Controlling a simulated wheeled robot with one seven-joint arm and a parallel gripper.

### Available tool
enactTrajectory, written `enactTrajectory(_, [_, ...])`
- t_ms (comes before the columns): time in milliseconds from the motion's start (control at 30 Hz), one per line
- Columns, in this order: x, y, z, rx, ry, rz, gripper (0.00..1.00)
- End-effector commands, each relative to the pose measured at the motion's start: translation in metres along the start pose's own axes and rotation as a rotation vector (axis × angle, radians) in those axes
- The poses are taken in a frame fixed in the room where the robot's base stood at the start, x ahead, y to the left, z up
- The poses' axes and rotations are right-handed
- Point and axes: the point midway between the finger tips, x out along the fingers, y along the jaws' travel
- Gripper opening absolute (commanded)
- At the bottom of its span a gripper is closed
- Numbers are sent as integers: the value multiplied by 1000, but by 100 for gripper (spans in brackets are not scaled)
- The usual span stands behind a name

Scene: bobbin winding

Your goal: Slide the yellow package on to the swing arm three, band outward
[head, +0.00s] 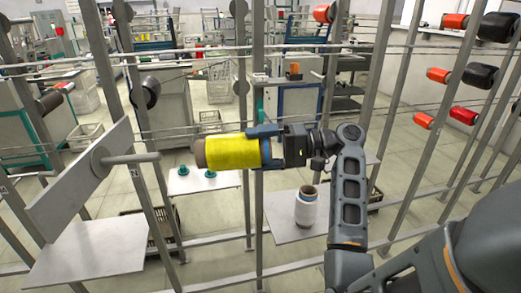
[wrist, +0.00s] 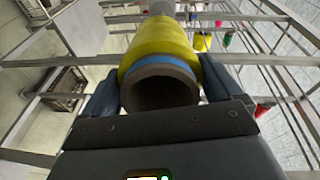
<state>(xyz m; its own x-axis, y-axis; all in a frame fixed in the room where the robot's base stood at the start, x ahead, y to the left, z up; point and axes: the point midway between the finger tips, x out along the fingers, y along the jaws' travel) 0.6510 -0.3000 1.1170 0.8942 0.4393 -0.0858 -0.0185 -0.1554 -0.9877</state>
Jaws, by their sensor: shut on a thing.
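The yellow package (head: 230,152) is a wound cylinder on a brown tube, held nearly level in front of the rack. A blue band (head: 266,152) rings its end on my gripper's side; the bare brown tube end points left. My gripper (head: 262,150) is shut on the package, a finger on either side. In the wrist view the yellow package (wrist: 160,37) shows its blue band and open brown bore facing the camera. A swing arm with a grey peg (head: 135,158) projects from a slanted plate at left, apart from the package. Its number is too small to read surely.
Green-based pieces sit on another plate (head: 205,183). Upright posts (head: 257,90) and horizontal rails surround the package. Red and black packages (head: 466,115) hang at right.

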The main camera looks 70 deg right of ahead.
Motion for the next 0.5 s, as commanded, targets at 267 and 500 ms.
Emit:
enactTrajectory(267, [31,3,1,-2,-4,0,35])
enactTrajectory(500, [62,3,1,-2,-4,-1,35])
